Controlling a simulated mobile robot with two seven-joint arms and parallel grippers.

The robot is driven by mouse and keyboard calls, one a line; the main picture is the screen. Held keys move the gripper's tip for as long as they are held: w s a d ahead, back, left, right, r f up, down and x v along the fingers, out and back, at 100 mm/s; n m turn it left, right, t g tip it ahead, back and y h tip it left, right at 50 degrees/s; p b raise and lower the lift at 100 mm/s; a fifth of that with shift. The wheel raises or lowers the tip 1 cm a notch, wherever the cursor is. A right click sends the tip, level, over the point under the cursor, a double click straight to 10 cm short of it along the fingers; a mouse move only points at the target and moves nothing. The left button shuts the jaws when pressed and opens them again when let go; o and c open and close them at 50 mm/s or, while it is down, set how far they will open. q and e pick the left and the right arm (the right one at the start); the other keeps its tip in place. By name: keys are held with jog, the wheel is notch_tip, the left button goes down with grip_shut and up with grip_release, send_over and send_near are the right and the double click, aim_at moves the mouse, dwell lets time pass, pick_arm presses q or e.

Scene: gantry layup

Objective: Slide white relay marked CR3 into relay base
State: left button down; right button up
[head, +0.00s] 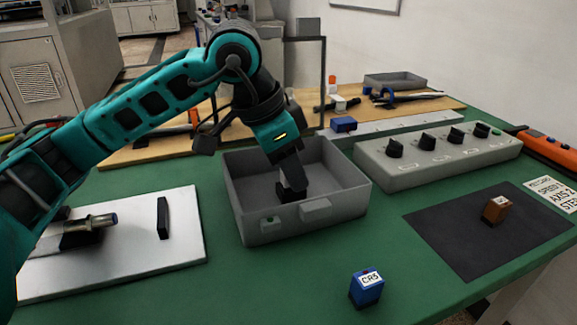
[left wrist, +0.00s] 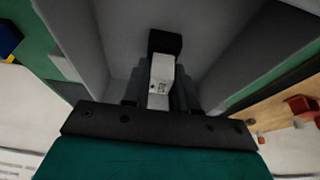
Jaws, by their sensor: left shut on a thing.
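My left gripper (head: 293,184) reaches down into a grey bin (head: 237,190). In the left wrist view, the left gripper (left wrist: 158,92) is shut on a white block (left wrist: 161,70), seemingly the white relay; no CR3 marking is readable on it. A black block (left wrist: 165,42) lies just beyond the white block. I cannot tell whether it is the relay base or whether the two touch. In the head view the gripper hides the white block. A blue block (head: 366,288) with a white CR3 label stands on the green table in front. My right gripper is out of view.
A white plate (head: 150,250) with a metal-tipped part and a black upright piece lies left of the bin. A grey box with black knobs (head: 430,160) stands right of it. A brown block (head: 495,209) sits on a dark mat (head: 450,240). Green table is clear around the blue block.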

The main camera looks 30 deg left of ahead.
pick_arm(q)
jog(key=shift+s+d+f, duration=0.1)
jog(key=shift+d+f, duration=0.05)
jog(key=shift+f, duration=0.3)
jog(key=shift+w+r, duration=0.2)
jog(key=shift+r, duration=0.35)
jog(key=shift+s+r, duration=0.1)
jog(key=shift+s, duration=0.05)
dwell(0.3)
jog(key=shift+f, duration=0.6)
dwell(1.2)
jog(key=shift+a+f, duration=0.15)
jog(key=shift+a, duration=0.05)
dwell(0.8)
jog(key=shift+a, duration=0.1)
jog(key=shift+r, duration=0.6)
jog(key=shift+d+r, duration=0.15)
jog(key=shift+d, duration=0.1)
dwell(0.3)
